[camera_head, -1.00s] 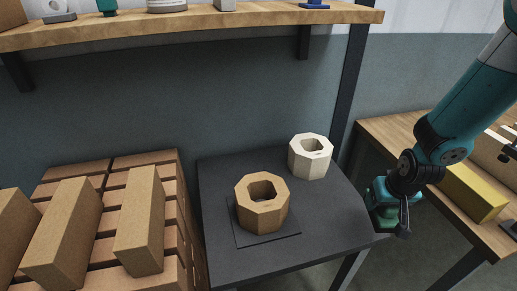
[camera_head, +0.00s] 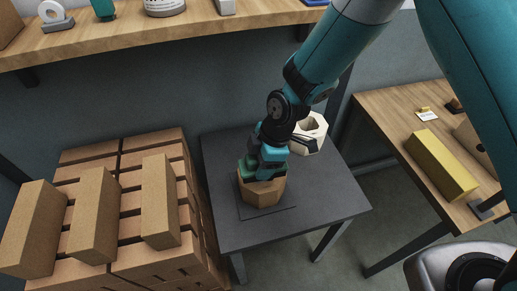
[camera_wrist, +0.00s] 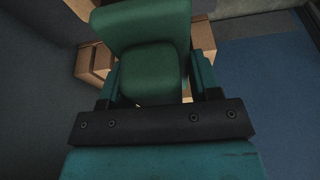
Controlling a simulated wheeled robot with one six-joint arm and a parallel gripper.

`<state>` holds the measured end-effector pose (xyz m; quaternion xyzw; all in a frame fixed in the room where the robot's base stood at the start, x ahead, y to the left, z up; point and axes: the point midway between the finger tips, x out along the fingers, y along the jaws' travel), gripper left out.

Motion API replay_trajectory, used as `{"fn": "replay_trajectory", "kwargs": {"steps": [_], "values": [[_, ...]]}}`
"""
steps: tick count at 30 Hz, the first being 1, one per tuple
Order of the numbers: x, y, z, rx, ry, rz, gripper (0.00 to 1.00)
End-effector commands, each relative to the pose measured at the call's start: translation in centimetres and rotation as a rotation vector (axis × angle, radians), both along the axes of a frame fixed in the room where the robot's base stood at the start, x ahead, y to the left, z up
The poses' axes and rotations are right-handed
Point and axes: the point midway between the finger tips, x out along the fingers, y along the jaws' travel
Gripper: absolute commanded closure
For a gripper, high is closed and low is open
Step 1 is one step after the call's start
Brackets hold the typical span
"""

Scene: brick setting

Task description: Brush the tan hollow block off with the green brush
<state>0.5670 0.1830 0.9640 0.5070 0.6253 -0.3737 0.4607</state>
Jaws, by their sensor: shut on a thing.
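The tan hollow block (camera_head: 262,193) stands on a thin dark square mat on the dark table. Its top is largely covered by my gripper (camera_head: 262,163) and the green brush (camera_head: 247,168). In the wrist view my gripper (camera_wrist: 155,85) is shut on the green brush (camera_wrist: 150,45), which fills the space between the fingers. Parts of the tan block (camera_wrist: 92,62) show behind the brush on both sides. The brush is at the block's top; I cannot tell whether it touches.
A cream hollow block (camera_head: 311,133) stands behind at the right, partly hidden by my arm. Stacked bricks (camera_head: 160,205) are left of the dark table (camera_head: 310,205). A wooden bench (camera_head: 405,110) with a yellow bar (camera_head: 440,165) is at the right. A shelf (camera_head: 120,40) runs above.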

Motion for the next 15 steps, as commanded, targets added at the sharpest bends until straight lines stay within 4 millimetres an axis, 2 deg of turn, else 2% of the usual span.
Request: {"fn": "replay_trajectory", "kwargs": {"steps": [5,15], "values": [[-0.5,0.7,-0.3,-0.001,0.000,0.058,0.62],[-0.4,0.5,-3.2,-0.001,0.000,0.050,0.62]]}}
